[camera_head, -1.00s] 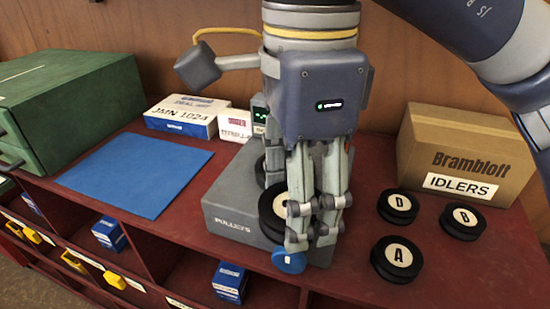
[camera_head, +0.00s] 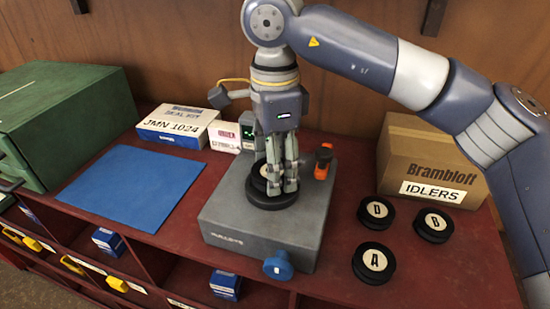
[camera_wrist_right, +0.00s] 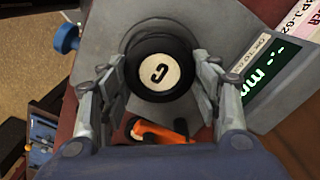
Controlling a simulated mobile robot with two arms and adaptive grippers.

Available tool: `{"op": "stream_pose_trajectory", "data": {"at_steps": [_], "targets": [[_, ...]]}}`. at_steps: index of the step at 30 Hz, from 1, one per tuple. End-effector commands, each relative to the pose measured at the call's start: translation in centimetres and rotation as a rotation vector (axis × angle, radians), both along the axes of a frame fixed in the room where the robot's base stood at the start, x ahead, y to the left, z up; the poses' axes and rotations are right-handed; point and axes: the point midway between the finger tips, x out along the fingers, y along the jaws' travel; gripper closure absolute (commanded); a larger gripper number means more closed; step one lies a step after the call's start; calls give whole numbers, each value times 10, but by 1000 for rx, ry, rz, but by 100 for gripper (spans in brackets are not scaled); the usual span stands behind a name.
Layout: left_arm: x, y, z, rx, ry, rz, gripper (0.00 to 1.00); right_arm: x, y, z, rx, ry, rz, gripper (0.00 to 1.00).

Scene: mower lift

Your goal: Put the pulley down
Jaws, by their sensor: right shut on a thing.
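The pulley marked C (camera_wrist_right: 158,70) is black with a pale round face. My right gripper (camera_wrist_right: 161,78) is shut on it, with one finger on each side. A wider black round plate (camera_head: 270,201) on the block lies under the pulley. I cannot tell whether the pulley touches it. My left gripper is not in view.
A blue mat (camera_head: 133,186) lies clear at left. Pulleys A (camera_head: 374,263), D (camera_head: 376,213) and B (camera_head: 433,225) stand right of the block, before the IDLERS box (camera_head: 430,160). A blue knob (camera_head: 278,266) juts from the block's front. An orange-and-black part (camera_head: 323,161) stands at its back right.

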Motion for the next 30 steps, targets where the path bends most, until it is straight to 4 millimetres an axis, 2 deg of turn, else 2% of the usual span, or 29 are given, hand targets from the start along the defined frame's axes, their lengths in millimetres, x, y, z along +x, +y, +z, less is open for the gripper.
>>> {"op": "stream_pose_trajectory", "data": {"at_steps": [2,13,14,16,30], "targets": [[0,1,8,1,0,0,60,0,0,-5,2,-2,-1,74],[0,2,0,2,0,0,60,0,0,-13,3,-3,-2,74],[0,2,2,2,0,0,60,0,0,-13,2,-3,-2,37],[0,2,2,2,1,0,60,0,0,-12,2,-3,-2,22],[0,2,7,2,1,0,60,0,0,-6,2,-3,-2,22]]}}
